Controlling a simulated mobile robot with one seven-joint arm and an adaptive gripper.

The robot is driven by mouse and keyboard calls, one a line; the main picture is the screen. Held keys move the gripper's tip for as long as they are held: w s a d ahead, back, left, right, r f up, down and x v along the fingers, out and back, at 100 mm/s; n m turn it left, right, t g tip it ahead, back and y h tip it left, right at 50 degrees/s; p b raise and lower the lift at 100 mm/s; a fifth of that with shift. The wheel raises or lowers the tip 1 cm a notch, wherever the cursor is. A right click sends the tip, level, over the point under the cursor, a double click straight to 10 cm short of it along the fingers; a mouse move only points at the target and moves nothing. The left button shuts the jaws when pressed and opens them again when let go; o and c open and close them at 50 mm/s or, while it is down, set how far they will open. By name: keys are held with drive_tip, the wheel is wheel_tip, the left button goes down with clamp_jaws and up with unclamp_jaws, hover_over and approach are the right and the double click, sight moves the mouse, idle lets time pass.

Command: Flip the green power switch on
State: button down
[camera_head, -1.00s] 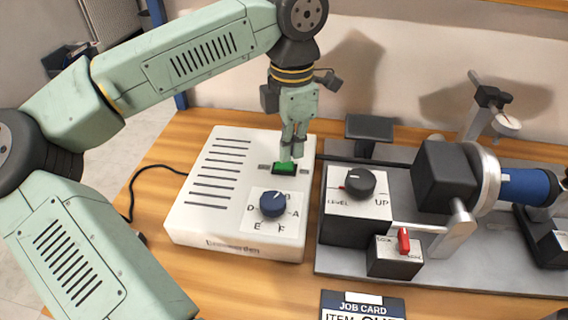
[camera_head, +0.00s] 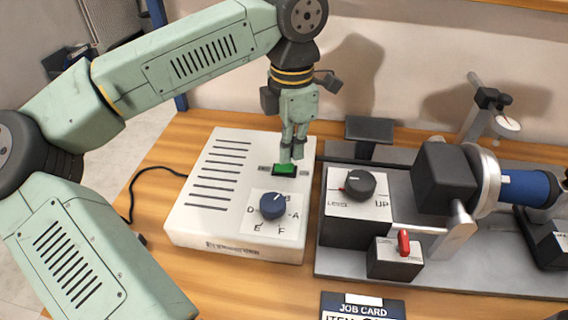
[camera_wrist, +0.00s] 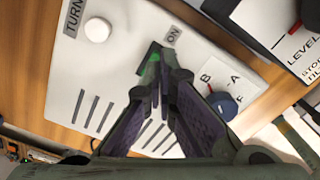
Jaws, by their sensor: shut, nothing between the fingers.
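The green power switch (camera_head: 284,170) sits in a dark frame on top of a white control box (camera_head: 210,215), near its back right. It also shows in the wrist view as a green patch (camera_wrist: 153,57) just past my fingertips, partly hidden by them.
A blue knob (camera_head: 272,205) with letters around it stands in front of the switch. To the right are a black LEVEL knob (camera_head: 360,183), a red toggle (camera_head: 403,242) and the marker's blue cylinder (camera_head: 524,187). A job card (camera_head: 362,306) lies in front.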

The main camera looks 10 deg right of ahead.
sight(290, 166)
drive_tip(key=shift+f+b, duration=1.05)
drive_tip(key=shift+f, duration=0.2)
idle(0.5)
drive_tip(key=shift+r, duration=0.1)
drive_tip(key=shift+r+p, duration=2.4)
drive_tip(key=shift+r, duration=1.05)
